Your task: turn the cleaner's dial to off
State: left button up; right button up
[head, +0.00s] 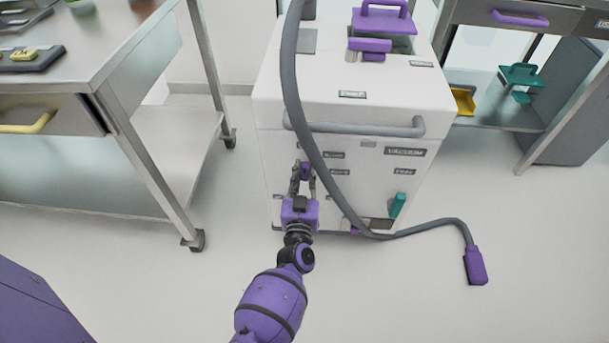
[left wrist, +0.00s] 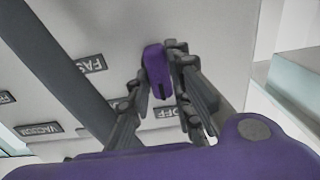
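The cleaner (head: 300,88) is a large white box on the floor. Its purple dial (head: 306,169) is on the lower left of the front face. My left gripper (head: 303,178) is at the dial with a finger on each side. In the left wrist view, the dial (left wrist: 155,70) lies between the fingers, close to or touching the right finger, with a gap to the left one. An OFF label (left wrist: 160,112) shows partly behind the fingers. A FAST label (left wrist: 90,64) is up and left of it. My right gripper is not in view.
A grey hose (head: 310,145) hangs across the cleaner's front, just right of my gripper, ending in a purple nozzle (head: 475,265) on the floor. A grey handle bar (head: 365,129) and teal lever (head: 397,204) are on the front. A steel table (head: 140,75) stands left.

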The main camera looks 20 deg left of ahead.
pick_arm(q)
jog(key=o, duration=0.4)
jog(key=v, duration=1.2)
